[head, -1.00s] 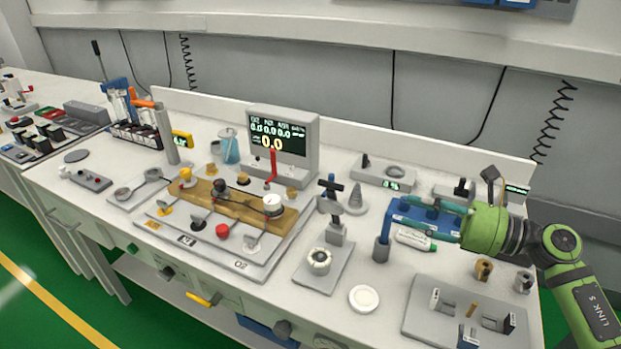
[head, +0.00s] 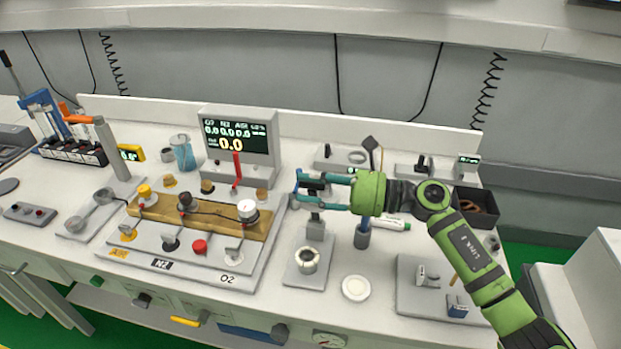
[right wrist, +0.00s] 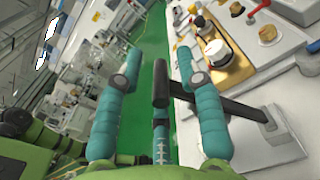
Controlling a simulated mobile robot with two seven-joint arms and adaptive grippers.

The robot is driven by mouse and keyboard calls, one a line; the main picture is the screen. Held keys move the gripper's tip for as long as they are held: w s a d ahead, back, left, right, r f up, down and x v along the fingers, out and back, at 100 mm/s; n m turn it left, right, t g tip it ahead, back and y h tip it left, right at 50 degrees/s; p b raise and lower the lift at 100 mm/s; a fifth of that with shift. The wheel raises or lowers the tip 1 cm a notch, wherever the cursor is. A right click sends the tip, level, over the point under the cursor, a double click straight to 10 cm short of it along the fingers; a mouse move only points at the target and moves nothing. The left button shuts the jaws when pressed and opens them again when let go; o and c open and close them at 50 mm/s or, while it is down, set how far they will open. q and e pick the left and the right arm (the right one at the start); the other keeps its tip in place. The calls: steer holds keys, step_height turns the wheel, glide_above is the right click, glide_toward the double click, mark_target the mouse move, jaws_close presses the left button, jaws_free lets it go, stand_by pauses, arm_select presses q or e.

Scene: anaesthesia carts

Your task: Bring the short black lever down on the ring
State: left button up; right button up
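The short black lever (head: 313,185) sits on top of a grey post (head: 315,229), partly hidden by my right gripper in the head view. The pale ring (head: 308,261) lies on the grey base plate in front of the post, below the lever. My right gripper (head: 296,189) is open, its teal fingers at the lever's height. In the right wrist view, the lever's black handle (right wrist: 160,87) stands between the spread fingers, with gaps on both sides. Its black arm (right wrist: 238,108) runs right, past the right finger. My left gripper is not in view.
A board with valves and knobs (head: 196,215) and a monitor (head: 238,142) are to the left. A white round dish (head: 355,288) lies right of the ring's plate. A blue post (head: 362,235) stands under my right gripper. A grey fixture plate (head: 420,300) is further right.

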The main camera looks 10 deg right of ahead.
jaws_close()
